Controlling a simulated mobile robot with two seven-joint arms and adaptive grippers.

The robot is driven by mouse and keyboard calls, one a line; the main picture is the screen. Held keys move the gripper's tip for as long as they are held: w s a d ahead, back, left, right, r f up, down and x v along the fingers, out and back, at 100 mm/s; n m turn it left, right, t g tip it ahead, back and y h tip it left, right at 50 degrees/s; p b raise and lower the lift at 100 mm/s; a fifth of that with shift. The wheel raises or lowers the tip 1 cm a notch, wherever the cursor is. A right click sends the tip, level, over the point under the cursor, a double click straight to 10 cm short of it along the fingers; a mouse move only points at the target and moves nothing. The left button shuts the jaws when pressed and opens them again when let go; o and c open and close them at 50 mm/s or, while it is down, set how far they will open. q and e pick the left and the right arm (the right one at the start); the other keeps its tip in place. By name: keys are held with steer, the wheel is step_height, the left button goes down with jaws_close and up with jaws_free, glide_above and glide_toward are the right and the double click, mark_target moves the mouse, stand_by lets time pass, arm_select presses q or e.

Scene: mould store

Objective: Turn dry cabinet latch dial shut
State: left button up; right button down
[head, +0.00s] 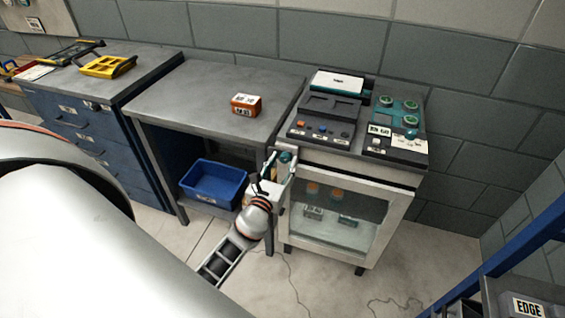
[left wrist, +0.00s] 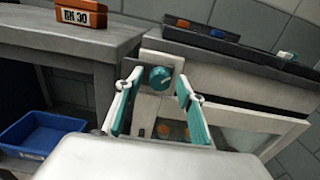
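The dry cabinet (head: 397,215) is a white-framed box with a glass front, standing right of the bench. Its latch dial (head: 285,157) is a small teal knob on a plate at the cabinet's upper left. The dial (left wrist: 160,77) also shows in the left wrist view, with a light pointer mark that looks slanted. My left gripper (head: 280,167) is open in front of the dial, with one teal-padded finger on each side of it. In the left wrist view, gaps show between the dial and both fingers. My right gripper is in neither view.
An orange box (head: 246,104) sits on the grey bench (head: 200,95), and a blue bin (head: 214,184) is below. Instruments (head: 325,118) cover the cabinet's top. A blue rack (head: 520,245) stands at the right. Cables lie on the floor before the cabinet.

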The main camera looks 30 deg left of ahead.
arm_select(q)
jaws_close()
steer(key=n+b, duration=0.2)
steer(key=n, duration=0.2)
steer(key=shift+f+n, duration=0.1)
steer(key=shift+n, duration=0.3)
steer(key=n+b, duration=0.1)
steer(key=n, duration=0.3)
steer(key=shift+n+b, duration=0.3)
steer(key=shift+b, duration=0.05)
steer(key=n, duration=0.4)
steer(key=shift+n+b, duration=0.3)
steer(key=shift+n, duration=1.9)
